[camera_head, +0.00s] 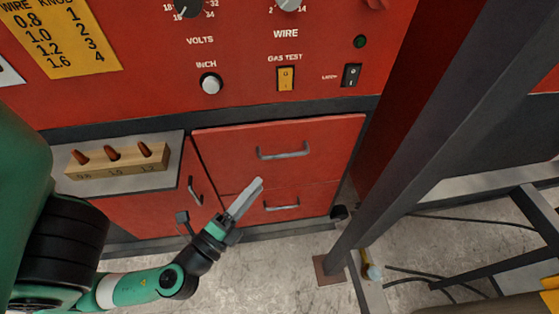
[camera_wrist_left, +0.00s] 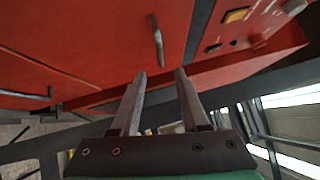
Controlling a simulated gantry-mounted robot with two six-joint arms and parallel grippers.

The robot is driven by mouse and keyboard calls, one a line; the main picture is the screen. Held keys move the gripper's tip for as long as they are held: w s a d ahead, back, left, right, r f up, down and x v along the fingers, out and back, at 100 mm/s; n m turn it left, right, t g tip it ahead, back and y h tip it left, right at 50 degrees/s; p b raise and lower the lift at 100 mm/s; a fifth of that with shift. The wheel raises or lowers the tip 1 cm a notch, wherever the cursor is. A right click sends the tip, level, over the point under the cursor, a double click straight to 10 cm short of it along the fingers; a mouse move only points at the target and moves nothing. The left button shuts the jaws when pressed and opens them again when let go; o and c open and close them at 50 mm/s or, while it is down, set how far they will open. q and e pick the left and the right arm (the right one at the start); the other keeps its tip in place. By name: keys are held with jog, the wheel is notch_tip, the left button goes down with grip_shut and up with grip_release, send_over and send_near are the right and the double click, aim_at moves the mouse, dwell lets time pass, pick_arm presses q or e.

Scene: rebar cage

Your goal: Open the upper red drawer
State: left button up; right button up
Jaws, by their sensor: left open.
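The upper red drawer (camera_head: 320,136) is flush in the front of the red cabinet and looks shut. Its grey bar handle (camera_head: 284,151) shows whole. My left gripper (camera_head: 259,183) is below and slightly left of that handle, apart from it and in front of the drawers. In the left wrist view, the two fingers (camera_wrist_left: 160,74) are spread with nothing between them. The upper handle (camera_wrist_left: 157,42) lies just beyond the fingertips there. The lower drawer (camera_head: 316,197) has its own handle (camera_head: 282,206). My right gripper is not in view.
A small door handle (camera_head: 193,190) is left of the drawers. A wooden block with several copper-coloured tips (camera_head: 115,164) sits on a grey shelf. A dark post (camera_head: 430,130) stands at the right. The control panel with switches (camera_head: 286,78) is above.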

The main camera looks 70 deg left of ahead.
aim_at(284, 156)
pick_arm(q)
jog(key=p+x, duration=0.5)
jog(key=x, duration=0.5)
jog(key=shift+w+a+r+p, duration=0.1)
jog(key=shift+w+r+p, duration=0.2)
jog(key=shift+p, duration=0.1)
jog(key=shift+w+a+f, duration=0.15)
jog(key=shift+w+a, duration=0.2)
jog(key=shift+w, duration=0.15)
jog(key=shift+c, duration=0.2)
grip_shut()
dwell(0.4)
